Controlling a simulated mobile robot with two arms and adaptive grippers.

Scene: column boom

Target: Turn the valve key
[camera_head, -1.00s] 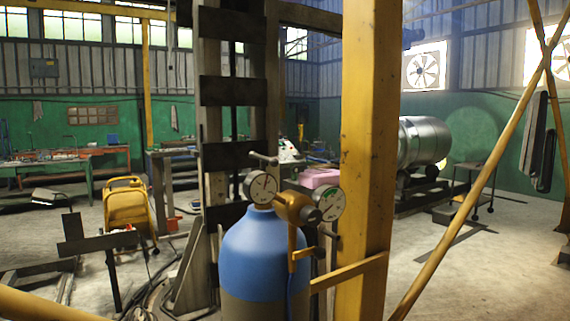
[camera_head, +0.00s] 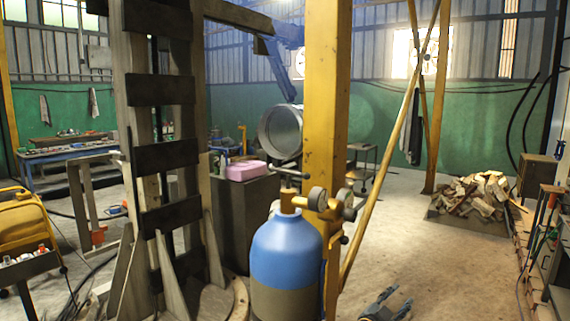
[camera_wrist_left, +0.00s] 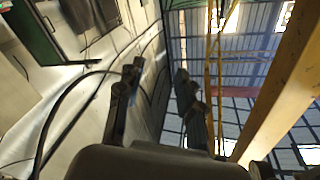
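A blue gas cylinder (camera_head: 286,252) with a grey-brown lower part stands upright near the middle of the head view. On its top is a brass-coloured valve and regulator (camera_head: 318,200) with round gauges seen from the side. A small dark T-shaped handle (camera_head: 291,174), possibly the valve key, sticks up above the cylinder neck. My left gripper (camera_head: 394,298) is low at the bottom edge, right of the cylinder and apart from it. In the left wrist view its two fingers (camera_wrist_left: 158,70) are spread with nothing between them. My right gripper is not in view.
A yellow post (camera_head: 328,100) stands right behind the cylinder, with a slanted yellow brace beside it. A woodpile (camera_head: 480,195) lies at the right. The floor (camera_head: 420,250) between is clear.

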